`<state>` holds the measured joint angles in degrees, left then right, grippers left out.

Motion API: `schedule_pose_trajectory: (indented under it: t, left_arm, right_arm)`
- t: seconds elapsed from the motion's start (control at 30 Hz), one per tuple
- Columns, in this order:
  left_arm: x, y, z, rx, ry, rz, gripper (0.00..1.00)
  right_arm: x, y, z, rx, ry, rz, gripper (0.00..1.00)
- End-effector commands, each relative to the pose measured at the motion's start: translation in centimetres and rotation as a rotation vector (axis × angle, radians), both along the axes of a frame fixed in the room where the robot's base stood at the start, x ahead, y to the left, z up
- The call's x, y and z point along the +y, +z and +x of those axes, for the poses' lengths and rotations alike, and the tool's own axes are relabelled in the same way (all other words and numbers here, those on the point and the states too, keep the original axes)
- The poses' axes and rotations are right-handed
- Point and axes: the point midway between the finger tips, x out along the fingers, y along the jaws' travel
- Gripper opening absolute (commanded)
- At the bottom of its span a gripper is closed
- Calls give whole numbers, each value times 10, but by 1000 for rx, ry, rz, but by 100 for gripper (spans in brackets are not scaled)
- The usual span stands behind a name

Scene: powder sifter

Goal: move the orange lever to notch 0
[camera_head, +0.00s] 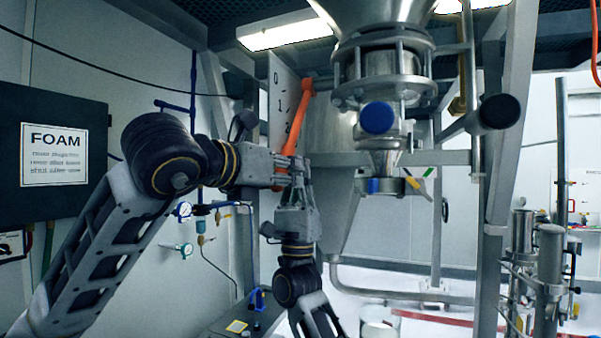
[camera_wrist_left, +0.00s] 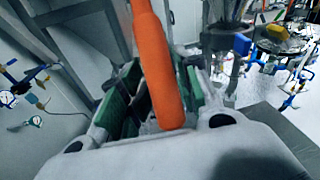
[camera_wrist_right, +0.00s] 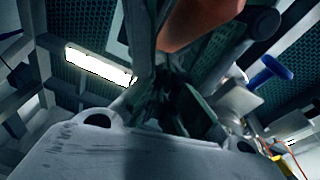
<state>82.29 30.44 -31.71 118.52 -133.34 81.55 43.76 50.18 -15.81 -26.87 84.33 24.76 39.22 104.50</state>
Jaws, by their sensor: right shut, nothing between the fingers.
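The orange lever (camera_head: 297,125) hangs from its pivot at the upper right of a pale plate (camera_head: 283,72) and slants down and slightly left. The plate shows 0 at the top, 1 below it and a partly covered mark lower, beside the lever. My left gripper (camera_head: 284,172) is at the lever's lower end. In the left wrist view the lever (camera_wrist_left: 158,70) runs between its green-padded fingers (camera_wrist_left: 160,95), which stand apart with a gap at the left. My right gripper (camera_head: 298,172) points up from below, shut and empty, close to the lever's end; orange (camera_wrist_right: 200,20) looms above its fingers (camera_wrist_right: 178,95).
A steel hopper and valve (camera_head: 380,80) with a blue knob (camera_head: 377,118) stand right of the lever. A frame post (camera_head: 505,130) rises farther right. A dark FOAM box (camera_head: 50,150) is on the left wall. My two grippers are very close together.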

Motion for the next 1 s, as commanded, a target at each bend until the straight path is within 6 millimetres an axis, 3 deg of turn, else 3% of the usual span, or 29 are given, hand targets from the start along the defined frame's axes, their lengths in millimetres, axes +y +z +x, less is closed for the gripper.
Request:
schedule_pose_trajectory:
  t: [0.03, 0.57, 1.0]
  left_arm:
    - [-3, -8, 4, 17, -1, 8, 43]
    - [-1, -7, 0, 17, -2, 9, 44]
    - [22, 1, -43, 9, -2, 6, 44]
  right_arm:
    - [5, 6, -9, -18, 6, -1, 0]
    - [3, 4, -6, -11, 4, -1, 0]
    - [2, 2, -2, -4, 3, -1, 0]
